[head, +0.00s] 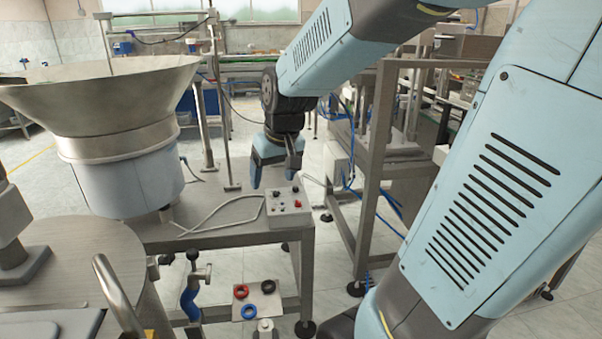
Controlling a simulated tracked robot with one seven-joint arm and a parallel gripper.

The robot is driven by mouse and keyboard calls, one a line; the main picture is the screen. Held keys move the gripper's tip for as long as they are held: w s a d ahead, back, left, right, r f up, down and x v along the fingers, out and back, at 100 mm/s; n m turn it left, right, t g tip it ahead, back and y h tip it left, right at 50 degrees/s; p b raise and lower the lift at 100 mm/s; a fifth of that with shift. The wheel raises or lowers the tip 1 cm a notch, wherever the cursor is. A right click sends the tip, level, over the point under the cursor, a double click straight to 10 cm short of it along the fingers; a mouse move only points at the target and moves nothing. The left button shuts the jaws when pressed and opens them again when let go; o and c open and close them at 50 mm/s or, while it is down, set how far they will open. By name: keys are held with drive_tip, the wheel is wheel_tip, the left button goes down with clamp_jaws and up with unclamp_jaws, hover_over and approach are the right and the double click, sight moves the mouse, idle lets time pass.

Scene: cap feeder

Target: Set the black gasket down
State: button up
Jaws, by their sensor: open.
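The black gasket (248,311) is a dark ring lying on a small pale board (237,312) low in the picture. A red ring (240,291) and a dark blue ring (268,286) lie close to it on the same board. My gripper (273,178) points down with its jaws apart, and I see nothing between them. In the picture it is above the grey control box, well above and away from the gaskets. Its exact height over the box is hard to tell.
The control box (288,207) with buttons sits on a metal table (220,212). A large feeder bowl (105,95) stands at the left. A blue-handled valve (192,287) is left of the board, and a small pale fitting (264,329) is in front. A steel frame (372,160) stands right.

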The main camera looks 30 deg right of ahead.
drive_tip(key=s+r+t, duration=0.1)
drive_tip(key=s+r, duration=0.5)
drive_tip(key=s, duration=0.7)
drive_tip(key=shift+t+h, duration=0.3)
